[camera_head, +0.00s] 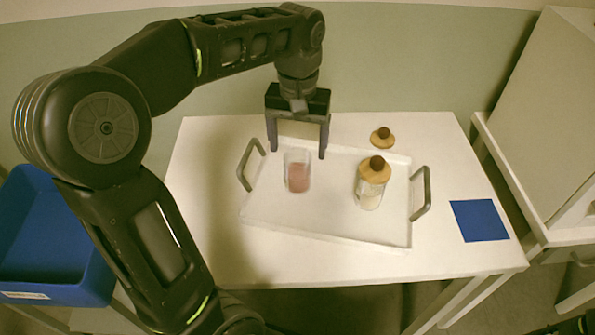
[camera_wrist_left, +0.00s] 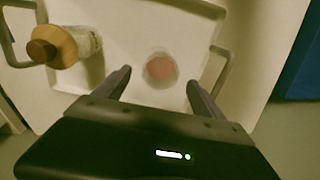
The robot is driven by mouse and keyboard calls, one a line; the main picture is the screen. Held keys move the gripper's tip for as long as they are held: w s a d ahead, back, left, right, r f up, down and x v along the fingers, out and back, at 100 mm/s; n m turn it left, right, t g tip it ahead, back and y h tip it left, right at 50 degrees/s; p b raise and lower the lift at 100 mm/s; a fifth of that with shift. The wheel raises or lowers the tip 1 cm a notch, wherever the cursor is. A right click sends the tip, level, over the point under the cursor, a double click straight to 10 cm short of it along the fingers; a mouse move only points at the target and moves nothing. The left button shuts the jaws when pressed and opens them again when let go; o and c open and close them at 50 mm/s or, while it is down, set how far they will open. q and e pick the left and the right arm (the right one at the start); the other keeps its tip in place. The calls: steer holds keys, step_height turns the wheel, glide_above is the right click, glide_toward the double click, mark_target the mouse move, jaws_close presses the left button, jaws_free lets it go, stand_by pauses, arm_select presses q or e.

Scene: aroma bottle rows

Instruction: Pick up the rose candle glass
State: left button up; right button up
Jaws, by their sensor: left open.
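The rose candle glass (camera_head: 298,172) is a clear glass with pink wax in its lower part. It stands upright on the left half of the white tray (camera_head: 325,228). My left gripper (camera_head: 297,152) is open and empty, with its fingers pointing down above and behind the glass in the head view. In the left wrist view, the glass (camera_wrist_left: 160,69) shows from above, beyond and roughly between the spread fingertips (camera_wrist_left: 160,78). The fingers do not appear to touch it. My right gripper is not seen; only a dark bit of my body shows at the lower right corner.
A jar with a wooden lid (camera_head: 372,182) stands on the tray's right half. A loose wooden lid (camera_head: 382,138) lies on the table behind the tray. A blue square (camera_head: 479,220) lies on the right. A blue bin (camera_head: 50,245) is at far left. Tray handles rise at both ends.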

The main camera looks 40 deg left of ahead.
mark_target(298, 170)
arm_select(q)
steer(key=shift+f, duration=0.15)
steer(key=shift+f, duration=1.25)
step_height(298, 170, down, 5)
steer(key=shift+s+f, duration=0.1)
steer(key=shift+c, duration=0.3)
steer(key=c, duration=1.7)
